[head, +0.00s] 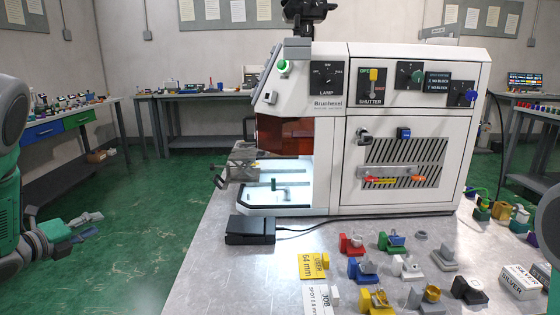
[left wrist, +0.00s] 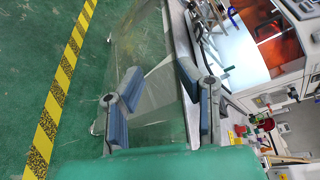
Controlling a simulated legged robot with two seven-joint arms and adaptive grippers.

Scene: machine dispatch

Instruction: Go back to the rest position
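My left gripper (head: 78,232) hangs at the left edge of the head view, over the green floor and well away from the workbench. In the left wrist view, my left gripper (left wrist: 160,105) has its two blue-padded fingers spread apart, with nothing between them. Part of my right arm (head: 550,220) shows at the right edge of the head view. My right gripper is out of view.
A white laser machine (head: 405,130) with a lit, open chamber stands on the grey workbench (head: 225,285). A black pedal box (head: 250,229), colored fixtures and label cards lie in front. A side table (head: 50,135) stands at left. The floor (head: 145,235) between is clear.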

